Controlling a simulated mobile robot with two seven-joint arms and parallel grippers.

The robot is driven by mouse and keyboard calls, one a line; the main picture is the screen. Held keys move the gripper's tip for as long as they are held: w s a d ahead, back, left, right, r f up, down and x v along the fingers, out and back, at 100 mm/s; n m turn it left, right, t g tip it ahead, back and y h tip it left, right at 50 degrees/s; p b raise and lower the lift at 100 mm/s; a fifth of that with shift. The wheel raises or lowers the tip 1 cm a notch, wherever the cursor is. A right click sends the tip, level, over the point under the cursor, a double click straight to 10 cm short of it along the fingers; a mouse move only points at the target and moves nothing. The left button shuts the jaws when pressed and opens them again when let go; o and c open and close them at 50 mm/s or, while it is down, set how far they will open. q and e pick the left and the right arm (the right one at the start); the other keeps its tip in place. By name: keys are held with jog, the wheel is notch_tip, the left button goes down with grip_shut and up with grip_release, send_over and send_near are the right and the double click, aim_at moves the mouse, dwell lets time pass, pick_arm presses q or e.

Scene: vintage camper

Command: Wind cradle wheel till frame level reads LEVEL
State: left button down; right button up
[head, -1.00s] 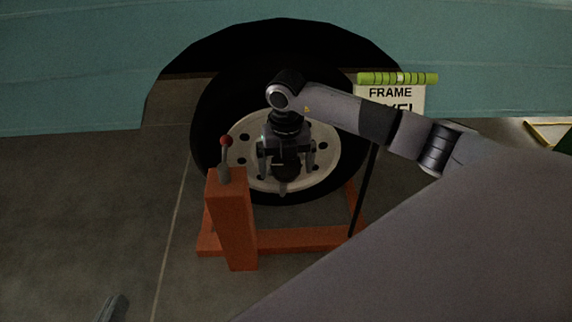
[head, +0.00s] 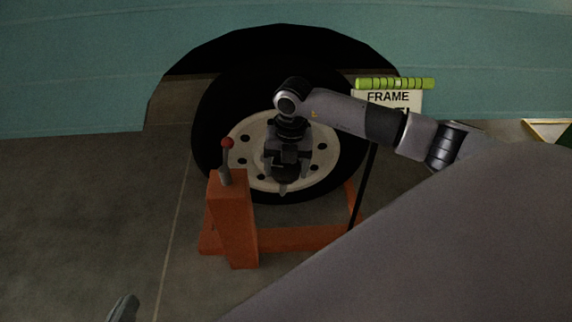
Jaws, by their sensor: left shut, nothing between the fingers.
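The wheel, a black tyre (head: 208,135) with a pale perforated rim (head: 322,165), stands in an orange cradle (head: 230,220) under the teal camper body. My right gripper (head: 287,178) is in front of the wheel's centre, fingers pointing down either side of a dark hub part. Whether the fingers press on it I cannot tell. A yellow-green level vial (head: 395,84) sits above a white sign (head: 388,97) reading FRAME; its lower word is mostly hidden by my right arm. The vial's reading is too small to tell. My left gripper (head: 122,308) is shut and empty at the bottom left, mostly out of view.
A lever with a red knob (head: 227,143) stands on the cradle's front post, left of my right gripper. A thin black post (head: 366,185) supports the sign. The floor (head: 90,200) at left is clear.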

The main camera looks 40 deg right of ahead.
jog(key=o, duration=0.3)
jog(key=r, duration=0.2)
jog(key=r+p, duration=0.1)
jog(key=r, duration=0.1)
jog(key=r+p, duration=0.1)
jog(key=r, duration=0.1)
jog(key=shift+s+d+r, duration=0.1)
jog(key=shift+d+r, duration=0.1)
jog(key=shift+d, duration=0.05)
jog(key=shift+r+p, duration=0.3)
jog(key=shift+r, duration=0.1)
pick_arm(q)
jog(key=shift+s+a+r+y, duration=0.15)
jog(key=shift+a+y, duration=0.2)
jog(key=shift+a, duration=0.2)
jog(key=shift+s+a+r+y, duration=0.1)
jog(key=shift+a+y, duration=0.25)
jog(key=shift+a, duration=0.15)
